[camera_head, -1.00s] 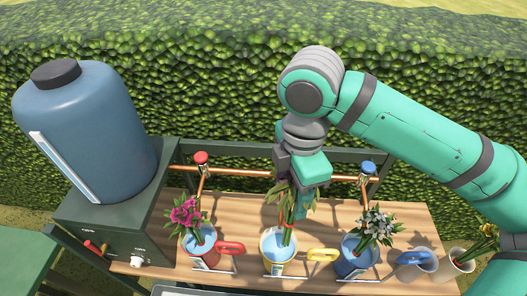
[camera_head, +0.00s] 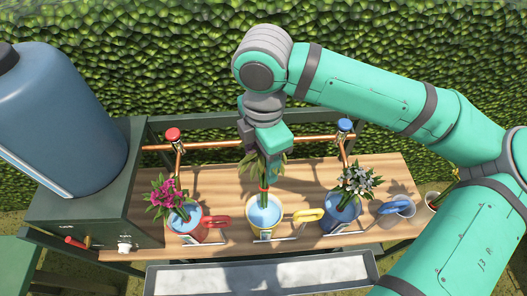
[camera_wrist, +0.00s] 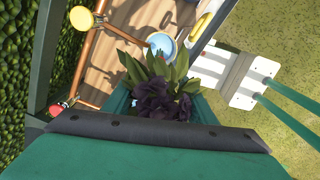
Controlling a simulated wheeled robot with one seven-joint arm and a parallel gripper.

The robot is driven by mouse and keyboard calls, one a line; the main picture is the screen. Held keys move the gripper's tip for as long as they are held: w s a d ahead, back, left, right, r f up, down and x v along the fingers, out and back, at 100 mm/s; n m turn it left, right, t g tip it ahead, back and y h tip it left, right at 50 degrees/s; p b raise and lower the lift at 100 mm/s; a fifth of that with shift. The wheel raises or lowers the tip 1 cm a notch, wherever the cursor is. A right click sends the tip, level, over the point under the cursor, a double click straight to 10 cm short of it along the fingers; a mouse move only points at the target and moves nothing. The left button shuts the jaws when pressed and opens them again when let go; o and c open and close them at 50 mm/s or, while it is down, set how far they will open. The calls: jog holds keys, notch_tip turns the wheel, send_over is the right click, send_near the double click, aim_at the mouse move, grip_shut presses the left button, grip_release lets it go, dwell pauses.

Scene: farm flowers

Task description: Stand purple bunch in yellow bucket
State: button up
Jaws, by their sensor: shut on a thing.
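My gripper (camera_head: 266,162) is shut on the purple bunch and holds it above the yellow bucket. The bunch's green leaves and stems (camera_head: 263,186) hang below the fingers, its lower end over the bucket's mouth. Whether the stem ends are inside the water is hard to tell. In the wrist view the dark purple flowers (camera_wrist: 160,102) sit between the fingers, with green leaves around them. The yellow bucket (camera_head: 265,233) stands on the wooden table, holding pale blue water, its yellow handle to the right.
A red-handled bucket (camera_head: 197,233) with pink flowers stands to the left. A blue bucket (camera_head: 340,218) with white flowers stands to the right, then a grey watering can (camera_head: 395,212). Copper pipes with a red tap (camera_head: 173,135) and a blue tap (camera_head: 344,125) run behind. A metal trough (camera_head: 260,275) lies in front.

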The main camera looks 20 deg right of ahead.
aim_at(264, 195)
jog(key=shift+s+d+f, duration=0.1)
jog(key=shift+f, duration=9.05)
jog(key=o, duration=1.7)
jog(key=shift+r, duration=0.1)
notch_tip(264, 195, up, 11)
jog(key=shift+f, duration=0.2)
